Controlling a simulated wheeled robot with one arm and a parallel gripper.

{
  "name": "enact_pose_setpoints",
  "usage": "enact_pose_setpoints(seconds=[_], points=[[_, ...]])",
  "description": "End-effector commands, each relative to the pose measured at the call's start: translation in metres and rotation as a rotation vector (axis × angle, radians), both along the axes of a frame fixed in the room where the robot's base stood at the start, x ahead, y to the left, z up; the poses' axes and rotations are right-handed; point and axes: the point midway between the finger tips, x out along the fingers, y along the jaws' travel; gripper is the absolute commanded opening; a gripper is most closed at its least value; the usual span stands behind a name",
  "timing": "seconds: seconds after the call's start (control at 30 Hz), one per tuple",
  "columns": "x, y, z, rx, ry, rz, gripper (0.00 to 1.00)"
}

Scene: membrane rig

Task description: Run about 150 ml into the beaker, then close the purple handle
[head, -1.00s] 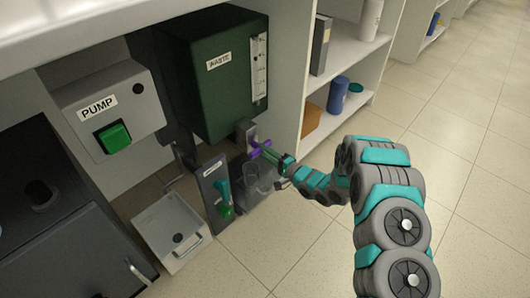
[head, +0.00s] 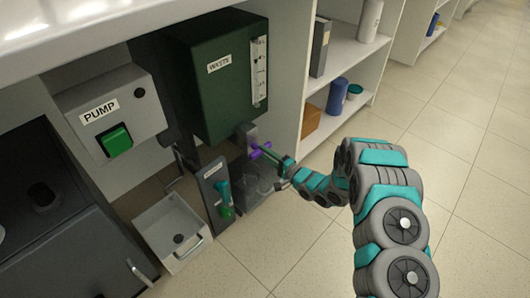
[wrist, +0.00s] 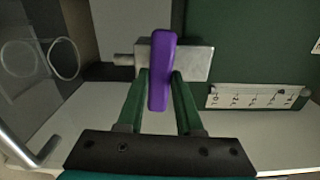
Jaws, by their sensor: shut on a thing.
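The purple handle (head: 261,151) sits on a grey valve block (head: 250,133) below the dark green waste tank (head: 212,85). My gripper (wrist: 160,88) has its two green fingers on either side of the purple handle, which also shows in the wrist view (wrist: 164,55), and is shut on it. In the wrist view the handle lies across the metal valve body (wrist: 195,62). A clear beaker (head: 262,181) stands below the valve, partly behind my gripper. Its liquid level is too faint to read. A pale gauge (head: 259,72) runs down the tank front; its reading is too small to tell.
A panel with a teal and green handle (head: 223,200) stands left of the beaker. A white basin (head: 150,222) is further left, below a pump box with a green switch (head: 115,141). Shelves (head: 345,60) stand behind right. The floor on the right is clear.

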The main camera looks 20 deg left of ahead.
Motion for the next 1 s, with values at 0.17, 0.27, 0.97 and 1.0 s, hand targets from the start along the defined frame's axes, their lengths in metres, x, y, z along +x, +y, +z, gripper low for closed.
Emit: enact_pose_setpoints(seconds=[0.17, 0.27, 0.97, 1.0], points=[[0.0002, -0.0003, 0.0018, 0.022, 0.057, -0.001, 0.00], [0.0004, -0.0003, 0.0024, 0.037, 0.090, -0.001, 0.00], [0.0006, -0.0006, 0.0007, 0.071, 0.172, -0.002, 0.00], [0.0005, -0.0005, 0.0011, 0.075, 0.182, -0.002, 0.00]])
